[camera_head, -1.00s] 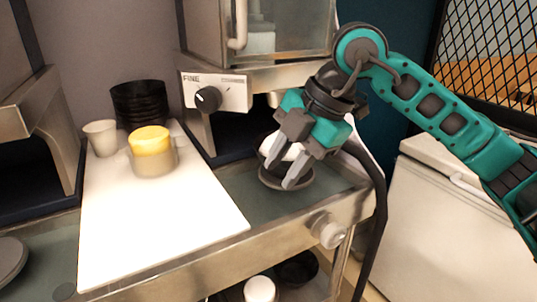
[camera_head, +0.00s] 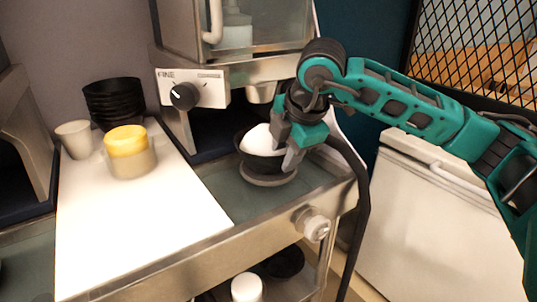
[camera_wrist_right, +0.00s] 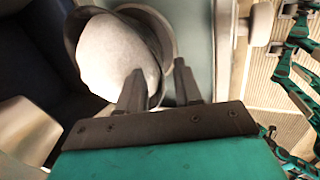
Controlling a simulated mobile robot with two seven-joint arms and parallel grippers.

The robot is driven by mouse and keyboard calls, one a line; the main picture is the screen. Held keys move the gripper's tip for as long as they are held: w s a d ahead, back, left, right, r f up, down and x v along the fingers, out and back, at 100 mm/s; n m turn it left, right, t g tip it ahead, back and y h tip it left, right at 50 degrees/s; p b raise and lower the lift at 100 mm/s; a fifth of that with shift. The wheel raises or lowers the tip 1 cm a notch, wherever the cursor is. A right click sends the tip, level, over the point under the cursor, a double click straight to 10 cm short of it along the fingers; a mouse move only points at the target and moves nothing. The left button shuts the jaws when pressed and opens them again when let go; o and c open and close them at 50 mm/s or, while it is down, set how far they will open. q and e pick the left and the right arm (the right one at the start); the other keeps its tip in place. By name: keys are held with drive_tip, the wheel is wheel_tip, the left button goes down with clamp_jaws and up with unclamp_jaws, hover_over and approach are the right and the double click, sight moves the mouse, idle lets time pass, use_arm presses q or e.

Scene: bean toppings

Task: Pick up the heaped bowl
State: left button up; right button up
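The heaped bowl (camera_head: 243,152) is black with a smooth white heap (camera_head: 259,141) in it. In the right wrist view the heap (camera_wrist_right: 115,55) fills most of the bowl (camera_wrist_right: 72,30). My right gripper (camera_head: 290,160) is at the bowl's right side. In the wrist view its fingers (camera_wrist_right: 159,82) are apart, one over the heap and one outside the rim. I cannot tell whether either finger touches the bowl. My left gripper is not in view.
A white board (camera_head: 140,225) lies to the left. On it are a yellow-topped container (camera_head: 130,160), a pale cup (camera_head: 74,140) and a stack of black bowls (camera_head: 114,100). The dispenser with its knob (camera_head: 185,96) stands close behind the bowl. A dark cable (camera_head: 358,215) hangs at the right.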

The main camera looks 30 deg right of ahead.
sight(278, 172)
drive_tip(key=x, duration=0.3)
drive_tip(key=shift+w+d+f, duration=0.1)
drive_tip(key=shift+w+f, duration=0.05)
drive_tip(key=shift+f, duration=0.25)
clamp_jaws()
drive_tip(key=shift+r, duration=0.1)
